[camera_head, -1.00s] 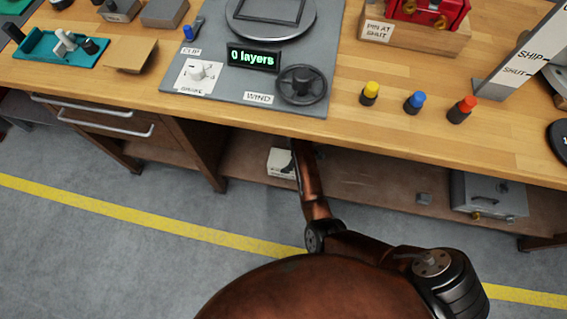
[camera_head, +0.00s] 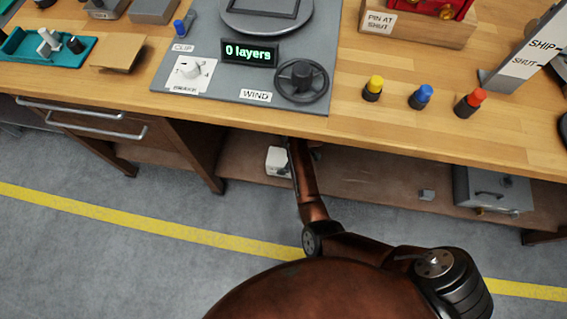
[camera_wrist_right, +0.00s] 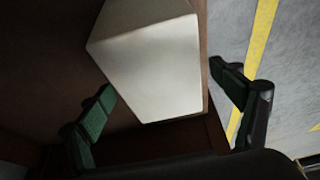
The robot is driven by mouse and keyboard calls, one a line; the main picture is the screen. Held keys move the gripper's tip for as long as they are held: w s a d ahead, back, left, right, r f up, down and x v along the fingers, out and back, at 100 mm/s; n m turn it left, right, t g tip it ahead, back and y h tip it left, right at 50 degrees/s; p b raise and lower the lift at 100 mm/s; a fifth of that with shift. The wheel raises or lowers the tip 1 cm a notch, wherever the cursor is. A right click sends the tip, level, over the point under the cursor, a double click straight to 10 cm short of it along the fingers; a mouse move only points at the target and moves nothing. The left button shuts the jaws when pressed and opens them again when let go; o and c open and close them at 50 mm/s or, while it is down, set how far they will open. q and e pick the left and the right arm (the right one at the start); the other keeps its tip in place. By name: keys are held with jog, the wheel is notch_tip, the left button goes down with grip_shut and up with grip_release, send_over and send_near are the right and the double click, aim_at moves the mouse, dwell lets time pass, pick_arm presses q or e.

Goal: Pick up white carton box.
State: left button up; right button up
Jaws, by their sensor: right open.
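The white carton box (camera_head: 278,162) sits on the lower shelf under the workbench, left of my right forearm, which partly covers it. In the right wrist view the box (camera_wrist_right: 155,65) fills the upper middle, its pale faces turned to the camera. My right gripper (camera_wrist_right: 162,78) is open, one dark green-padded finger to the left of the box and one to the right. A gap shows beside the right finger; whether the left finger touches the box I cannot tell. In the head view the gripper is mostly hidden by the bench edge and my arm. My left gripper is not in view.
The workbench top (camera_head: 420,135) overhangs the shelf (camera_head: 370,185) closely above my right arm. A bench leg (camera_head: 195,155) stands left of the box.

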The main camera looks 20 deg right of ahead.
jog(key=shift+f, duration=0.2)
dwell(0.3)
jog(key=shift+c, duration=0.4)
jog(key=c, duration=2.1)
jog(key=shift+r, duration=0.1)
jog(key=shift+c, duration=0.2)
